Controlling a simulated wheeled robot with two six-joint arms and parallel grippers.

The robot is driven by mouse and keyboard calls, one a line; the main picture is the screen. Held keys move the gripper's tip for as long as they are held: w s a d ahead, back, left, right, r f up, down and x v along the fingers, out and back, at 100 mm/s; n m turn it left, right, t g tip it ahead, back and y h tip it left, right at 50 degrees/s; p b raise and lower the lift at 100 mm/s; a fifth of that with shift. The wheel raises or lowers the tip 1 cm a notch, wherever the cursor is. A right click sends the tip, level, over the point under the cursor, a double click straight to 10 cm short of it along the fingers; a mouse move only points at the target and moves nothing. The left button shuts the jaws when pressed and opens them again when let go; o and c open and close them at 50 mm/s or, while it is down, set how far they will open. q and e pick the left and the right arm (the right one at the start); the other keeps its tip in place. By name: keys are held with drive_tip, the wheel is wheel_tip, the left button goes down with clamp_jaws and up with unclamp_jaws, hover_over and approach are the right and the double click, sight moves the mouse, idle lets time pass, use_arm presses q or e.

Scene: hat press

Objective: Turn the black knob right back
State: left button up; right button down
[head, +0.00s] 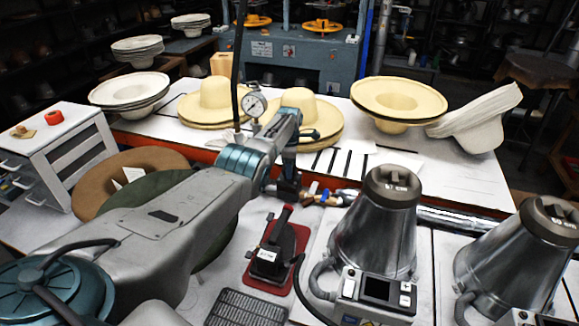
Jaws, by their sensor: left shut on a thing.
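My left arm reaches in from the left, and its gripper (290,182) is at the pipe fittings behind the red-based pedal. The jaws are shut on a small dark part there, which looks like the black knob. The arm's wrist and the gripper hide most of it, so its turned position cannot be told. Brass and blue-handled valve fittings (324,198) sit just to the right of the gripper. A pressure gauge (254,104) stands above and behind the wrist. My right gripper is not in view.
Two metal steam pots (378,235) (517,262) with control boxes stand at the right. A black pedal on a red base (276,252) lies in front of the gripper. Straw hats (398,98) and a white hat stack (130,90) sit on the table behind. A white drawer unit (62,150) stands left.

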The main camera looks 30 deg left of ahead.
use_arm(q)
drive_tip(key=shift+r+n, duration=0.15)
drive_tip(key=shift+n, duration=0.35)
drive_tip(key=o, duration=1)
drive_tip(key=shift+c, duration=0.2)
drive_tip(key=shift+r+p, duration=0.3)
drive_tip(key=shift+r, duration=0.1)
wheel_tip(320, 180, up, 2)
drive_tip(key=shift+r+p, duration=0.25)
drive_tip(key=shift+p, duration=0.2)
wheel_tip(320, 180, up, 7)
drive_tip(key=shift+r+b, duration=0.2)
drive_tip(key=shift+b, duration=0.55)
